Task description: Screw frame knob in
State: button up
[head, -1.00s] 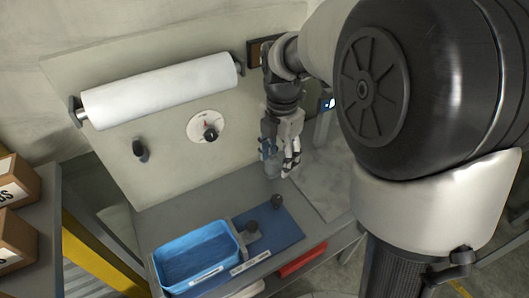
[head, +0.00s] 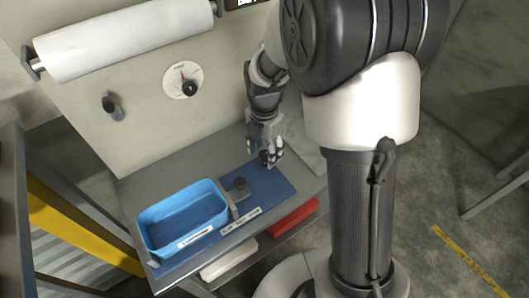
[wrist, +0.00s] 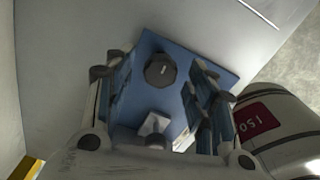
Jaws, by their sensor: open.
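A dark round knob with a light mark on its top (wrist: 160,70) stands on the blue board (wrist: 205,60). In the head view the board (head: 283,188) lies on the bench, and my gripper (head: 268,158) is over its far right part, partly hiding this knob. My gripper (wrist: 164,85) is open in the wrist view. The knob shows between its fingers, with gaps on both sides. A second dark knob (head: 239,184) sits on a grey bracket beside the blue tray; I cannot tell which one is the frame knob.
The blue tray (head: 150,222) stands at the board's left end. A dial with a black knob (head: 190,88), another black knob (head: 110,103) and a white roll (head: 125,38) are on the back panel. A red item (head: 293,217) lies below the bench top.

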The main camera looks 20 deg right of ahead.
jog(key=shift+f, duration=0.15)
jog(key=c, duration=1.1)
